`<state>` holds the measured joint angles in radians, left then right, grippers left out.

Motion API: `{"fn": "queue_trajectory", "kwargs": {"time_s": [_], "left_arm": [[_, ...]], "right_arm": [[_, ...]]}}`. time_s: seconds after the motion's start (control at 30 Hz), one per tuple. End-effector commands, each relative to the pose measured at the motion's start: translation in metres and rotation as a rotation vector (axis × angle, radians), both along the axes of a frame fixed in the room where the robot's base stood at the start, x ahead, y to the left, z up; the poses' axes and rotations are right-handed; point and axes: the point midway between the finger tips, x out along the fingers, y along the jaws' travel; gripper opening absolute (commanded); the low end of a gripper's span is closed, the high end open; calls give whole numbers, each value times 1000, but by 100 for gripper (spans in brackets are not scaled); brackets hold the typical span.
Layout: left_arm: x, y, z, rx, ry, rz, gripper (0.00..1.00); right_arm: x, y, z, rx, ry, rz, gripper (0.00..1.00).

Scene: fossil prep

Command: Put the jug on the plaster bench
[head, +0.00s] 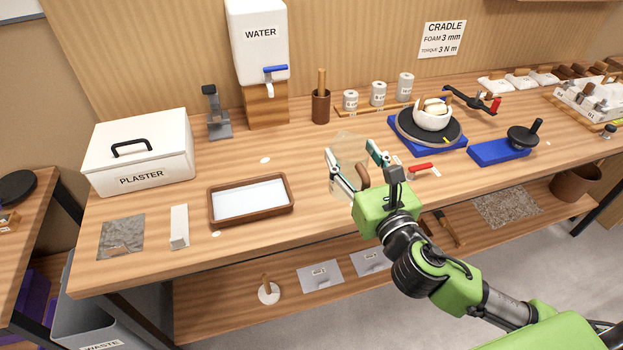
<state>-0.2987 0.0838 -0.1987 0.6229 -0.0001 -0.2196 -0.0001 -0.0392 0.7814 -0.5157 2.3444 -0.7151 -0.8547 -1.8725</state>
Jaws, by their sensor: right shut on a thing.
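The jug (347,146) looks clear, with a brown handle (362,174), and is partly hidden by my right gripper. My right gripper (352,152) is shut on the jug, with one finger on each side of it. They are over the front middle of the plaster bench (322,222), a long wooden bench. I cannot tell whether the jug's base touches the bench top. My left gripper is not in view.
A white plaster box (140,155), a brown-rimmed tray (250,219) and a water tank (258,42) stand to the left. A red-handled tool (420,167) lies near my gripper.

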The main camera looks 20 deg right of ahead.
Motion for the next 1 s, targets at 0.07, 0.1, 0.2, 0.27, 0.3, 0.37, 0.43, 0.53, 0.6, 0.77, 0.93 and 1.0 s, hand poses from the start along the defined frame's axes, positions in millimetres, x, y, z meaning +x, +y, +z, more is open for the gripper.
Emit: {"fn": "queue_trajectory", "kwargs": {"time_s": [0.07, 0.1, 0.2, 0.27, 0.3, 0.37, 0.43, 0.53, 0.6, 0.77, 0.93, 1.0], "left_arm": [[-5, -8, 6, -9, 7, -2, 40], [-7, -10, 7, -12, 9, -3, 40], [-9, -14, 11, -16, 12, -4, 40], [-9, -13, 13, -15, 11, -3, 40], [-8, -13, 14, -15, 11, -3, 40], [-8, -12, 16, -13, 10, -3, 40], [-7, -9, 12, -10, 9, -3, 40], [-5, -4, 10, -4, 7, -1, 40], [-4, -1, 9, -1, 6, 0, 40], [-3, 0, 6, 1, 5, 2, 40], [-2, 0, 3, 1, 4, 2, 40], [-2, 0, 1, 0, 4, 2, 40]], "right_arm": [[16, 1, -3, 1, -1, -2, 15], [25, 1, -7, 1, -2, -3, 15], [47, 2, -17, 3, -1, -4, 15], [60, 3, -22, 4, -2, -3, 15], [68, 3, -26, 2, -2, -2, 15], [81, 4, -32, 2, -1, -1, 15], [92, 5, -49, 3, 1, -2, 15], [106, 6, -66, 4, 0, -1, 15], [114, 6, -76, 2, 0, 0, 15], [124, 7, -87, 2, -2, 0, 15], [130, 7, -104, 3, 2, -1, 15], [130, 8, -115, 2, 3, 1, 15]]}}
